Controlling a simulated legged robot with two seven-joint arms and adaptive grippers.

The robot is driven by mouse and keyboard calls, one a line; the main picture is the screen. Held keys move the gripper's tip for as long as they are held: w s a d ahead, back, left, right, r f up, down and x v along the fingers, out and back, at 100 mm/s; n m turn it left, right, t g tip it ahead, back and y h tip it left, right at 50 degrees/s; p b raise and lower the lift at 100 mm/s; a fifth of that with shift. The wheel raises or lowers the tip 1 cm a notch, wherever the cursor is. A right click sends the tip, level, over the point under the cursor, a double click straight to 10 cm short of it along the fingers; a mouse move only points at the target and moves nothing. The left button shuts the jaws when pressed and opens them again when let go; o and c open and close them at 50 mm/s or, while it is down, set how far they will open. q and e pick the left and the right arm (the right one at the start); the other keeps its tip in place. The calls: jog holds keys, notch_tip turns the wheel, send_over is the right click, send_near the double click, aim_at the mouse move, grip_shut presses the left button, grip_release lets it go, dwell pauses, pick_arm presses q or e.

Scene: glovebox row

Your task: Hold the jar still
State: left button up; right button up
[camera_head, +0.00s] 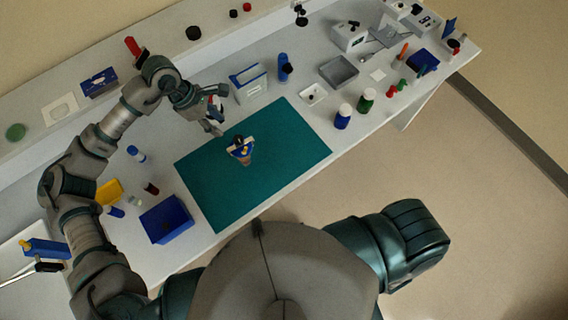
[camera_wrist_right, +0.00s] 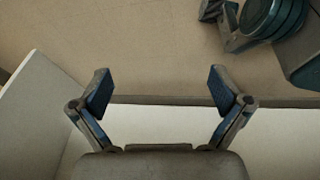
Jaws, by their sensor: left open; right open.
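A small jar-like object (camera_head: 243,151) with a brownish body and a blue, white and yellow top stands on the green mat (camera_head: 285,150); its details are too small to tell. My left gripper (camera_head: 214,126) is open just to the upper left of it, over the mat's back edge and apart from it. My right gripper (camera_wrist_right: 160,92) is open and empty in the right wrist view, with pale surfaces and floor beyond its fingers. The right gripper does not show in the head view.
A blue bin (camera_head: 166,219) stands left of the mat. A blue-bodied bottle (camera_head: 343,117) and a green bottle (camera_head: 366,100) stand right of it. A white-and-blue box (camera_head: 249,84) and a grey tray (camera_head: 339,72) are behind. Most of the mat is bare.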

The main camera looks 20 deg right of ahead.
jog(key=w+d+r+n+t, duration=0.2)
jog(key=w+d+r+t, duration=0.6)
jog(key=w+d+r, duration=1.2)
jog(key=w+r+n+t+y, duration=0.2)
jog(key=w+r+y, duration=0.15)
jog(key=r, duration=0.65)
jog(key=w+r+n+t+y, duration=0.15)
jog(key=w+r, duration=0.35)
jog(key=r, duration=0.5)
jog(key=w+a+r+n+g+y, duration=0.25)
jog(key=a+r+n+y, duration=0.5)
jog(key=a+r, duration=0.7)
jog(key=m+y, duration=0.1)
jog(key=m, duration=0.5)
send_near(243, 148)
jog(key=f, duration=0.1)
jog(key=x, duration=1)
jog(key=shift+w+a, duration=0.15)
jog(key=shift+a, duration=0.1)
jog(key=shift+w+a, duration=0.35)
jog(key=shift+w, duration=0.05)
pick_arm(q)
jog(key=shift+d, duration=0.4)
pick_arm(e)
jog(key=shift+d, duration=0.15)
